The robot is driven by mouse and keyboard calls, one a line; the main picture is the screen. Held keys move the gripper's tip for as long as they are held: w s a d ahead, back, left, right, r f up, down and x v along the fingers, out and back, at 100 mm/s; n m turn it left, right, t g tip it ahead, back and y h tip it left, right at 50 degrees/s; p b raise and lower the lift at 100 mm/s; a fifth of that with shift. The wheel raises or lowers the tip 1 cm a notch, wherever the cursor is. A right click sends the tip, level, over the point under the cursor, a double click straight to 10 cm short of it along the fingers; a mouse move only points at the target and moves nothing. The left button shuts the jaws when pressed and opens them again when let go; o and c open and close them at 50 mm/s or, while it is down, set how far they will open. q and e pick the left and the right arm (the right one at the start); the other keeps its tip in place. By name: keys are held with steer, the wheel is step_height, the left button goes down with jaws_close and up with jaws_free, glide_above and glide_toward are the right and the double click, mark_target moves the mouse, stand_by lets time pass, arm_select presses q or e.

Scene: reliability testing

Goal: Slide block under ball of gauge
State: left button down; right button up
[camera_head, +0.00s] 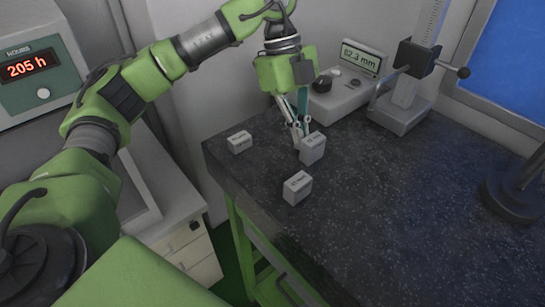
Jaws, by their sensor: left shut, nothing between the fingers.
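Three small grey blocks lie on the dark speckled bench. One block (313,149) is right beside my left gripper's fingertips, one (239,142) is to the left, and one (297,187) is nearer the front edge. My left gripper (299,141) points down, shut and empty, at the left side of the middle block; I cannot tell if they touch. The height gauge (402,115) stands at the back, with a slider on its column and a thin arm reaching down left. Its ball is too small to make out. My right gripper is not in view.
A readout box (341,97) showing 82.3 mm stands left of the gauge, behind my left gripper. A dark round-based stand (513,196) is at the right. The bench (390,210) is clear in the middle and front. An hours counter (40,70) is at the far left.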

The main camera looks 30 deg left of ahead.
mark_target(311, 135)
arm_select(q)
steer(key=shift+s+d, duration=0.3)
steer(key=shift+d, duration=0.6)
steer(key=shift+s+d, duration=0.3)
steer(key=shift+d, duration=0.55)
steer(key=shift+a+p+v, duration=0.1)
steer(key=shift+p+v, duration=0.9)
steer(key=shift+v, duration=0.15)
steer(key=shift+a+p+v, duration=0.15)
steer(key=shift+p+v, duration=0.8)
steer(key=shift+v, duration=0.25)
steer(key=shift+f, duration=0.2)
